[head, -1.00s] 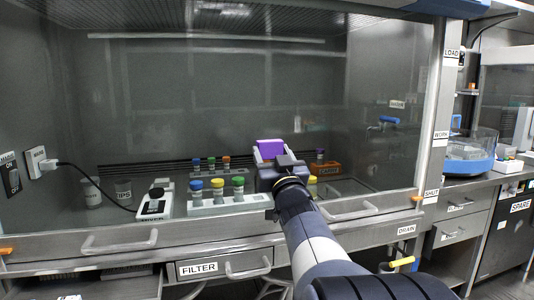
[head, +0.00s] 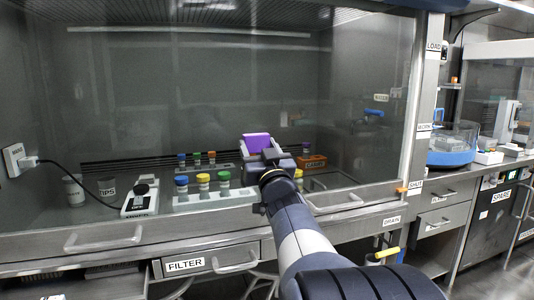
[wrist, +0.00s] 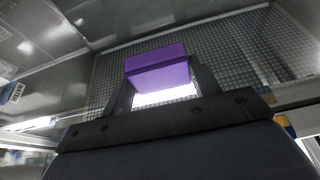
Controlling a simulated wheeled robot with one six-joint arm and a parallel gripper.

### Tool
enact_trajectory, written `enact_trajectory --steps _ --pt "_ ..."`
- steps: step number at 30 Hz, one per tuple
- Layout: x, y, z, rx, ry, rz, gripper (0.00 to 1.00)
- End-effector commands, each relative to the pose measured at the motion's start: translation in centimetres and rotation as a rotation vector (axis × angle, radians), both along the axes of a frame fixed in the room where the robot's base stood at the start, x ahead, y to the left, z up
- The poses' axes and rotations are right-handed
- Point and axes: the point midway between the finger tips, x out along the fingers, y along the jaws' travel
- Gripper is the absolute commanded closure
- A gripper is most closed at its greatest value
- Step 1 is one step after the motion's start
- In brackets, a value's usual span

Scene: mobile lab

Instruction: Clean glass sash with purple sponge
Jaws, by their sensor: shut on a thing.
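The purple sponge (head: 257,143) is held upright between the fingers of my gripper (head: 262,155), in front of the lower middle of the glass sash (head: 240,95). In the wrist view the purple sponge (wrist: 157,68) sits between both fingers of my gripper (wrist: 160,92), which is shut on it. The sash is a large clear pane, lowered in front of the hood, with a metal handle bar along its bottom. I cannot tell whether the sponge touches the glass.
A blue-based clear vessel (head: 453,146) stands on the right bench.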

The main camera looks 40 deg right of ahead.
Motion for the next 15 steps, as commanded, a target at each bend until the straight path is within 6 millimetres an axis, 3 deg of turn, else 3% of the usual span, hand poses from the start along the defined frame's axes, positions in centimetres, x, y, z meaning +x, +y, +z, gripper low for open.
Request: enact_trajectory --steps 15 --pt "0.9 3.3 -0.4 -0.001 0.001 0.004 0.6"
